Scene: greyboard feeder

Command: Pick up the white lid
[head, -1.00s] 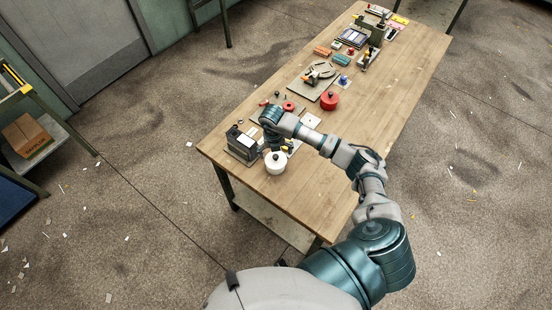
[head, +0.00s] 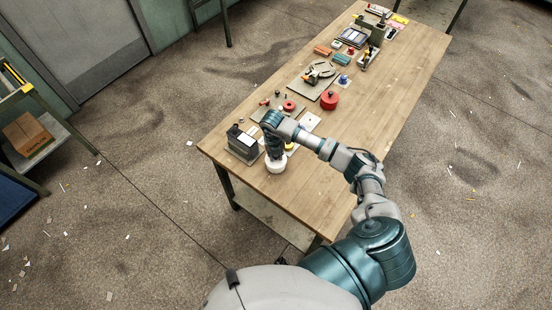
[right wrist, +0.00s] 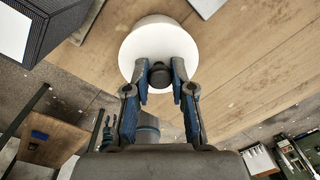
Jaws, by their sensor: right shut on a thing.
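The white lid (right wrist: 160,46) has a dark round knob (right wrist: 160,74) and fills the top middle of the right wrist view. In the head view the white lid and the pot under it (head: 276,165) are at the near left part of the table, partly hidden by my right gripper. My right gripper (head: 274,153) points down over it. In the right wrist view the two blue-padded fingers of my right gripper (right wrist: 160,83) are on either side of the knob, shut on it. I cannot tell whether the lid is lifted. My left gripper is not in view.
A dark grey box-like device (head: 242,145) stands just left of the lid. A red pot (head: 329,100) and a grey board with parts (head: 312,82) lie farther along the wooden table (head: 370,120). The table's right side is mostly clear.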

